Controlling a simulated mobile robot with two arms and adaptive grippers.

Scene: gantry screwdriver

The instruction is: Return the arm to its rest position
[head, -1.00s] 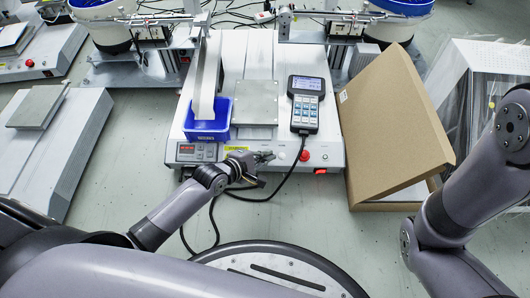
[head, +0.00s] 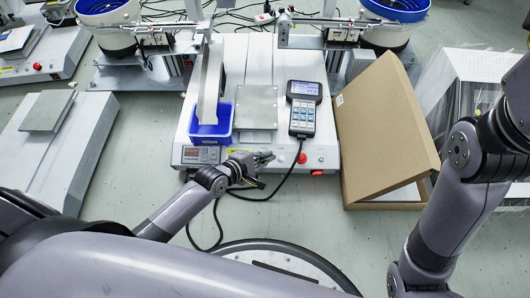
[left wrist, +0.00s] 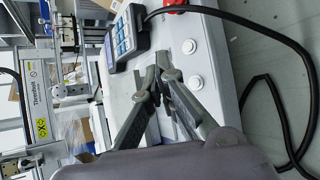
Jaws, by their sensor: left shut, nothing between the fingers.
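My left gripper (head: 264,158) is in front of the gantry screwdriver machine (head: 310,150), near the buttons on its front edge. Its fingers are shut and empty. In the left wrist view the gripper (left wrist: 160,58) shows close to the machine's white front panel, with two round white buttons (left wrist: 190,65) beside it. I cannot tell whether it touches the machine. My right arm (head: 440,220) shows at the right edge; its gripper is out of view.
A handheld controller (head: 304,107) and a blue bin (head: 210,125) sit on the machine. A red button (head: 302,158) is at its front right. A cardboard box (head: 385,130) stands on the right. A black cable (head: 270,195) loops below my left gripper. Another machine (head: 60,150) is on the left.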

